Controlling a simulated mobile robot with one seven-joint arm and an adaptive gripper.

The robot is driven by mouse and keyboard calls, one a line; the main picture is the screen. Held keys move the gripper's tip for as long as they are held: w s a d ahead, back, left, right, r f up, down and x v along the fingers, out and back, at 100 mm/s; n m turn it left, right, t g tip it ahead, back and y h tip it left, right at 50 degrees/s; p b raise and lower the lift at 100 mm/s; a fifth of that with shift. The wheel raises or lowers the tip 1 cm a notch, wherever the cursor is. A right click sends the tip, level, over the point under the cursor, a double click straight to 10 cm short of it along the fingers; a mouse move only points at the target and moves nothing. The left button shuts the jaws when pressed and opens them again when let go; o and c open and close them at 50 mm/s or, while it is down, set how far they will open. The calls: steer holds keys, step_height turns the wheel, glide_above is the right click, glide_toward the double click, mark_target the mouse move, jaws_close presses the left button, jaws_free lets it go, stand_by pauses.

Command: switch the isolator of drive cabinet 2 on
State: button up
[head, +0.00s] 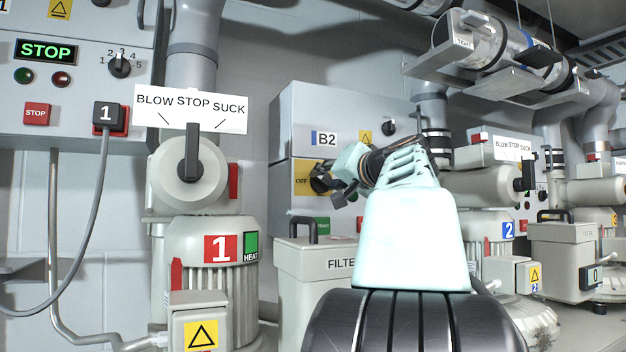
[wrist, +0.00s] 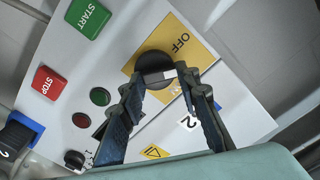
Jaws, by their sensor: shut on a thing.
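Drive cabinet 2 is the grey box labelled B2 (head: 290,115) in the middle of the head view. Its isolator is a black rotary knob (head: 319,178) on a yellow plate (head: 302,186) that reads OFF. In the wrist view the knob (wrist: 153,64) has a white mark on its near side, and the yellow plate (wrist: 190,42) shows OFF beside it. My gripper (head: 338,182) is at the knob, its fingers (wrist: 160,80) on either side of the knob's grip and shut on it. My arm hides part of the cabinet front in the head view.
On the cabinet front are a green START button (wrist: 88,17), a red STOP button (wrist: 49,83) and two small lamps. A filter box (head: 303,265) stands below the cabinet. Blower 1 (head: 205,240) stands to the left, and a cable hangs at far left.

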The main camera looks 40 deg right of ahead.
steer(key=m, duration=0.3)
steer(key=m+p, duration=0.1)
steer(key=m, duration=0.2)
steer(key=shift+d+r+m, duration=0.2)
steer(key=shift+m, duration=0.1)
steer(key=m+p, duration=0.1)
steer(key=m, duration=0.1)
steer(key=m+p, duration=0.1)
steer(key=m, duration=0.1)
steer(key=shift+s+d+f+m, duration=0.15)
steer(key=shift+m, duration=0.25)
steer(key=o, duration=1.2)
steer(key=shift+c, duration=0.2)
